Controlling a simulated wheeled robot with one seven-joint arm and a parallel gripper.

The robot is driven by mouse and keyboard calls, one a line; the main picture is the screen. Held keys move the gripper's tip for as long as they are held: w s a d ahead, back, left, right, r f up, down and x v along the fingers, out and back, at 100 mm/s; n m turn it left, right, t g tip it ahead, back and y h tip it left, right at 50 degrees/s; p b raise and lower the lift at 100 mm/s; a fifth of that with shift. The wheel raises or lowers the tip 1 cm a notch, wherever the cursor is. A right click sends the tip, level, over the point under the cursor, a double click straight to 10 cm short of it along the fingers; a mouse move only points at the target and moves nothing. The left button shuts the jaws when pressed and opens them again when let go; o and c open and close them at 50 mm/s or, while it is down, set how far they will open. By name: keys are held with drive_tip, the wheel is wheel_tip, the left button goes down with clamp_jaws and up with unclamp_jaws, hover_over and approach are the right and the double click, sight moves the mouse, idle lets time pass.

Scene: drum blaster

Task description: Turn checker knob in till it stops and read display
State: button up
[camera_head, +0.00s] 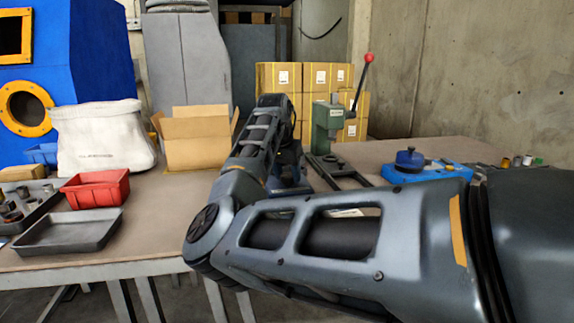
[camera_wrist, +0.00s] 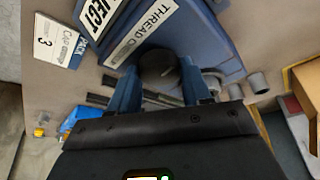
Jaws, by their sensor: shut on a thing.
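In the wrist view, the thread checker (camera_wrist: 205,35) is a blue body with a white "THREAD CHECKER" label. Its dark round knob (camera_wrist: 157,62) sits between the two blue fingers of my gripper (camera_wrist: 159,75). My gripper is shut on the knob, one finger on each side. The knob's turn position cannot be told. No reading of the checker's display can be made out. In the head view, my arm covers much of the middle of the table, and the knob cannot be made out there.
A green press (camera_head: 327,125), blue fixture (camera_head: 440,172), red bin (camera_head: 96,188) and grey tray (camera_head: 68,232) are on the table (camera_head: 150,215).

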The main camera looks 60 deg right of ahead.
drive_tip(key=n+p, duration=0.2)
drive_tip(key=p, duration=0.1)
drive_tip(key=shift+s+r+t, duration=0.1)
drive_tip(key=shift+r+t, duration=0.1)
drive_tip(key=shift+t, duration=0.1)
drive_tip(key=shift+f+n+p, duration=0.2)
drive_tip(key=shift+n+p, duration=0.1)
drive_tip(key=o, duration=1)
drive_tip(key=shift+o, duration=0.2)
drive_tip(key=v, duration=0.7)
drive_tip(key=shift+r+p, duration=0.3)
drive_tip(key=shift+r, duration=0.05)
drive_tip(key=shift+s, duration=0.1)
